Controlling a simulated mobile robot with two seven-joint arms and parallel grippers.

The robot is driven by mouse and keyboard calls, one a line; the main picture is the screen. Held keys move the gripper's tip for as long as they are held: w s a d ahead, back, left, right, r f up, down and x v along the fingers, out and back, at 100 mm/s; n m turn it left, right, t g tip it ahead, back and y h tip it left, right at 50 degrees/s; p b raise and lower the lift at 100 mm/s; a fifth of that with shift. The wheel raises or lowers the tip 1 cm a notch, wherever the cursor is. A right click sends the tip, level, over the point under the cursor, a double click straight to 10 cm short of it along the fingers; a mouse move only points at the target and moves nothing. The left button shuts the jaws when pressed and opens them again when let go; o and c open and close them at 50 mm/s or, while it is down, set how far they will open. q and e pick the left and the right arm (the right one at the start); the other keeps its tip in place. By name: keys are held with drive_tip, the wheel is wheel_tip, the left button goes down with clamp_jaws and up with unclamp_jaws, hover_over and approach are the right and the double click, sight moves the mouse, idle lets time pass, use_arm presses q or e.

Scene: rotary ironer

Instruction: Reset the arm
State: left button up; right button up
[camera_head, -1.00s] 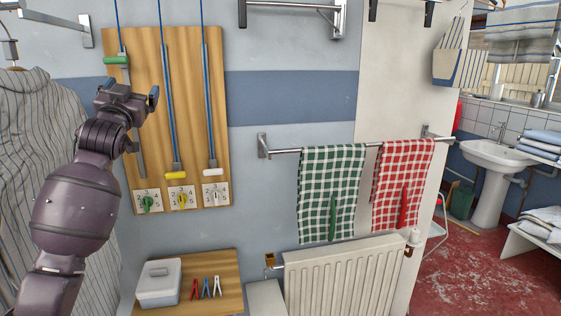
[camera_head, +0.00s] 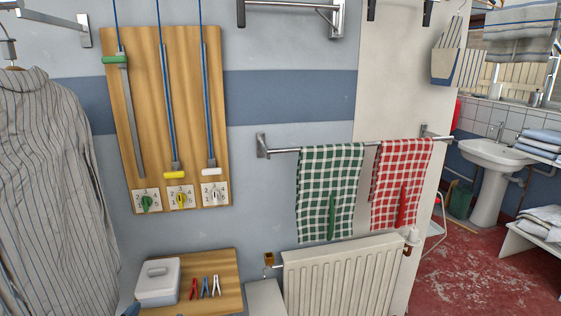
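My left arm is out of view except for a small blue-grey tip at the bottom edge, left of the wooden shelf, that looks like part of my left gripper (camera_head: 131,310). Whether it is open or shut does not show. My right gripper is not in view. The wooden board (camera_head: 146,100) on the wall is unobstructed. Its green handle (camera_head: 115,59) sits high on the left track. The yellow handle (camera_head: 174,174) and white handle (camera_head: 211,171) sit low on theirs. Below them are green, yellow and white numbered dials.
A striped shirt (camera_head: 50,180) hangs at left. A wooden shelf (camera_head: 229,270) holds a lidded white box (camera_head: 158,281) and red, blue and white clothespins. A rail carries green (camera_head: 330,190) and red (camera_head: 403,180) checked cloths above a radiator (camera_head: 340,277). A sink (camera_head: 490,155) stands at right.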

use_arm(q)
drive_tip(key=s+f+n+g, duration=0.1)
drive_tip(key=s+f+g, duration=0.1)
drive_tip(key=s+f, duration=0.6)
drive_tip(key=s+f+n+g+y, duration=0.1)
drive_tip(key=s+f+g, duration=0.1)
drive_tip(key=s+f, duration=0.6)
drive_tip(key=s, duration=0.5)
drive_tip(key=shift+a+g, duration=0.25)
drive_tip(key=shift+g, duration=0.15)
idle(0.4)
